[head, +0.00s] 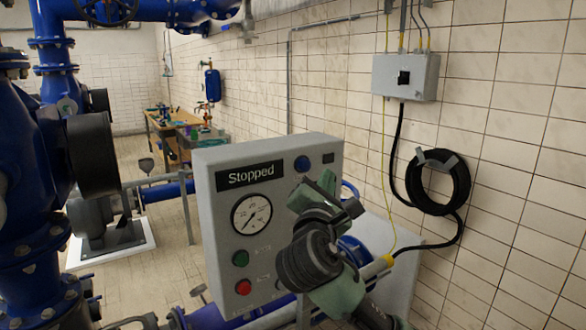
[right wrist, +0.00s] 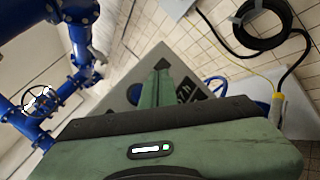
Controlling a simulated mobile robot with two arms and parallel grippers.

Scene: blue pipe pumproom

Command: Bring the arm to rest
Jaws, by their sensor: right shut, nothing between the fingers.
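My right arm comes in from the bottom right in the head view, its green and black wrist raised in front of the grey control panel (head: 205,215). My right gripper (head: 322,188) is shut and empty, in front of the panel's upper right part. In the right wrist view its green fingers (right wrist: 160,85) are together, with the panel behind them. I cannot tell whether the fingertips touch the panel. The panel's display (head: 251,176) reads "Stopped". Below it are a gauge (head: 251,214), a green button (head: 241,258) and a red button (head: 243,287). My left gripper is not in view.
Blue pipes and a large valve body (head: 30,190) stand close on the left. A grey switch box (head: 405,77) and a coiled black hose (head: 440,182) hang on the tiled right wall. A workbench (head: 175,125) stands farther back. Open floor lies left of the panel.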

